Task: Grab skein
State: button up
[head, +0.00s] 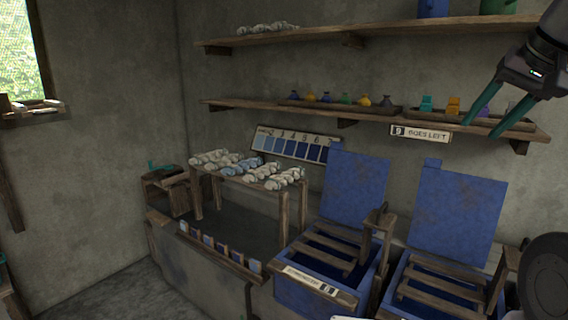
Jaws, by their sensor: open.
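Several twisted skeins (250,168), pale white and some bluish, lie in rows on a small wooden stand (228,183) left of centre. More pale skeins (268,29) lie on the left part of the top shelf. My gripper (484,129) is at the upper right, its two teal fingers apart and pointing down-left. It appears empty and is well to the right of the skeins on the stand. It overlaps the right end of the lower shelf in the picture; I cannot tell its distance from it.
The lower shelf (240,102) holds small coloured bottles and trays. A numbered blue shade card (290,146) stands behind the stand. Two blue vats (322,300) with raised lids and wooden racks stand at the right. A low grey basin (200,275) fronts the stand.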

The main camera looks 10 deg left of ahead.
aim_at(230, 169)
jog(key=j+z, duration=0.4)
jog(key=j, duration=0.25)
jog(key=j+z, duration=0.35)
jog(key=j, duration=0.35)
jog(key=k+j+z, duration=0.15)
jog(key=j+z, duration=0.25)
jog(key=j, duration=0.2)
jog(key=k+j, duration=0.1)
jog(key=j, duration=0.35)
jog(key=k+j, duration=0.1)
jog(key=j, duration=0.35)
jog(key=k+j+z, duration=0.1)
jog(key=j, duration=0.3)
jog(key=k+j, duration=0.15)
jog(key=j, duration=0.3)
jog(key=k+j+z, duration=0.1)
jog(key=j, duration=0.35)
jog(key=k+j, duration=0.15)
jog(key=j, duration=0.25)
jog(key=i+j, duration=0.25)
jog(key=j, duration=0.1)
